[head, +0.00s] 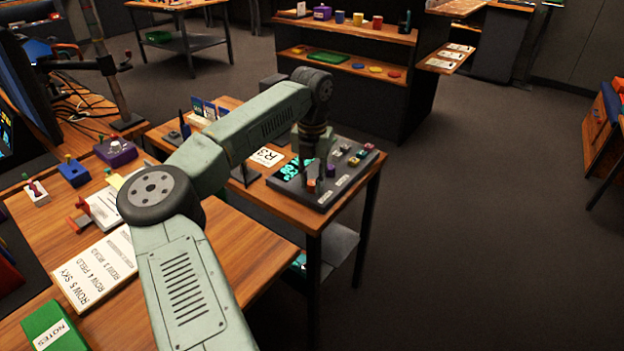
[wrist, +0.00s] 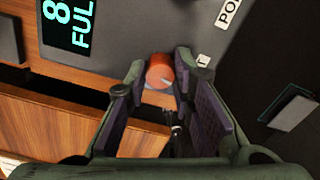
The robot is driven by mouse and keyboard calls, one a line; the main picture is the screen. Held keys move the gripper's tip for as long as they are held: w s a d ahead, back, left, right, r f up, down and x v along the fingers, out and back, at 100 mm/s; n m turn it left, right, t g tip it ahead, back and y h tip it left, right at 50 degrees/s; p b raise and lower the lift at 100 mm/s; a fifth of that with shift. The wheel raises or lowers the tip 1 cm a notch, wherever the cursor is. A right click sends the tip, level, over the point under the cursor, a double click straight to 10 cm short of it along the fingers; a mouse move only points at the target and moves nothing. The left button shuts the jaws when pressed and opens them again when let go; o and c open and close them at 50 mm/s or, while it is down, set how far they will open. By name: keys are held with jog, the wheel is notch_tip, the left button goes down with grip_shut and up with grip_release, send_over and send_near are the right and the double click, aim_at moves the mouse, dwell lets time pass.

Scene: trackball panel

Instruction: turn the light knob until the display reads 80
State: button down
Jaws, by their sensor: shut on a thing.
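The dark control panel (head: 347,183) sits on a wooden table in the head view. Its black display (head: 286,170) has cyan characters; in the wrist view the display (wrist: 68,22) is cut off, showing an "8" and "FUL" below it. An orange-red knob (wrist: 160,72) with a pale pointer mark stands between my gripper's fingertips (wrist: 161,79) in the wrist view. My gripper is shut on this knob. In the head view my gripper (head: 309,176) is over the panel's front-left part, and the knob (head: 311,186) shows just below it.
More small coloured controls (head: 358,155) sit at the panel's right and back. An "R3" card (head: 267,157) lies left of the panel. The table's wooden edge (wrist: 60,82) runs close by the knob. Open floor (head: 480,200) lies to the right.

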aim_at(313, 183)
jog(key=shift+r+m, duration=0.1)
jog(key=shift+m, duration=0.4)
jog(key=c, duration=1.4)
grip_release()
jog(key=shift+o, duration=0.2)
notch_tip(313, 183, up, 12)
jog(key=shift+s, duration=0.1)
